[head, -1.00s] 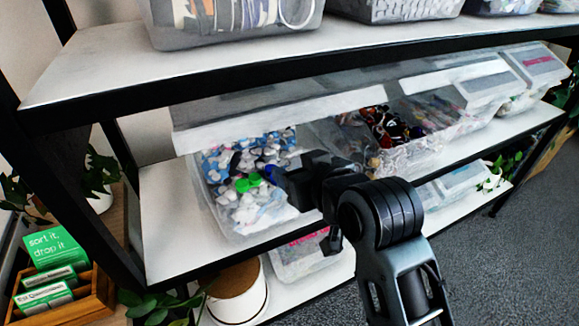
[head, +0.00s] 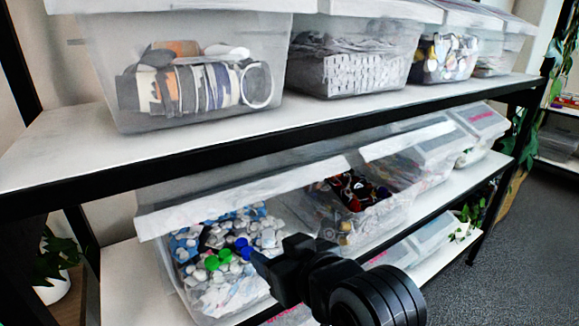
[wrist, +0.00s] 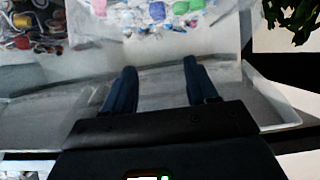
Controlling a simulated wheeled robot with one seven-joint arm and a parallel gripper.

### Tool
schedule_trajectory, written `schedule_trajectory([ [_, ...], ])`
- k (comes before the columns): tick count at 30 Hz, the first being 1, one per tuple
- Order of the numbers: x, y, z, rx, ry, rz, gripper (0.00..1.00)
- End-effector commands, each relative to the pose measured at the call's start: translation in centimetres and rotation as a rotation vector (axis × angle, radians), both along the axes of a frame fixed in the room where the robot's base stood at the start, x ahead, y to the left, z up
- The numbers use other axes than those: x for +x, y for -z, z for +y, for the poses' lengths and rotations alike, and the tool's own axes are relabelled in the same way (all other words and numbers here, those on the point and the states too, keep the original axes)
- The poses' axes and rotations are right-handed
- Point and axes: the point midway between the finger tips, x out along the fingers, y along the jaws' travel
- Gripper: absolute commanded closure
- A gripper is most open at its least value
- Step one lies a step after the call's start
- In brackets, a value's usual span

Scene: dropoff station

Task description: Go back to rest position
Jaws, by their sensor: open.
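My gripper (head: 262,266) is in the lower middle of the head view, in front of the right part of an open clear bin of bottle caps (head: 190,299). In the wrist view my gripper (wrist: 161,77) has two dark blue fingers spread apart with nothing between them. In the head view a green cap (head: 212,262) and a blue cap lie among many white ones, left of my gripper. I cannot tell the exact gap between my gripper and the bin.
An upper shelf (head: 60,150) with a black front edge carries several lidded bins. A neighbouring open bin (head: 378,217) of mixed dark items stands right of the caps bin. A plant (head: 55,258) is at lower left. Grey floor (head: 480,285) is open at right.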

Motion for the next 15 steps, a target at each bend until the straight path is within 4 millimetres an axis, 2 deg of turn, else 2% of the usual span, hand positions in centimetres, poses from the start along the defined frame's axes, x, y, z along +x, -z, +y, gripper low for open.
schedule_trajectory([
  [5,-2.8,3.9,-2.7,0.041,0.070,0.012,0.42],
  [9,-6.2,7.1,-5.8,0.080,0.151,0.009,0.42],
  [15,-11.7,10.4,-10.2,0.113,0.265,-0.007,0.42],
])
